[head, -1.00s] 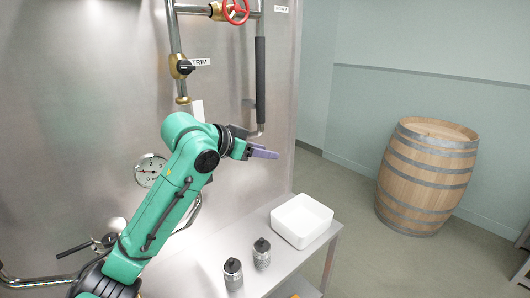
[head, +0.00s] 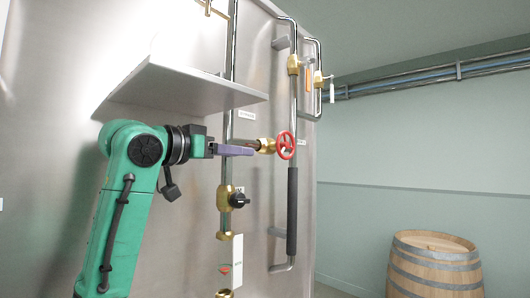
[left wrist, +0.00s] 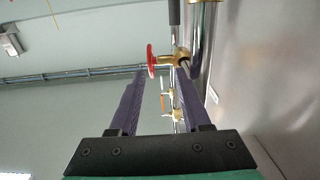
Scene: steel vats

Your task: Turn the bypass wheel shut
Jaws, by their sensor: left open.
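A red handwheel (head: 286,145) sits on a brass valve (head: 267,146) on the steel vat's pipework. A small label (head: 247,115) is above the valve, too small to read surely. The wheel also shows in the left wrist view (left wrist: 151,60), just beyond the fingertips and nearer the left finger. My left gripper (head: 250,151) is left of the wheel in the head view, its purple fingers pointing right at the valve. In the left wrist view the left gripper (left wrist: 160,75) is open with nothing held between its fingers. My right gripper is out of view.
A grey shelf (head: 180,85) juts from the vat (head: 60,110) above my left arm. A black-knobbed valve (head: 238,200) is below the wheel. A vertical pipe with a dark grip sleeve (head: 292,212) runs close by. A wooden barrel (head: 435,268) stands at the right, with free room before it.

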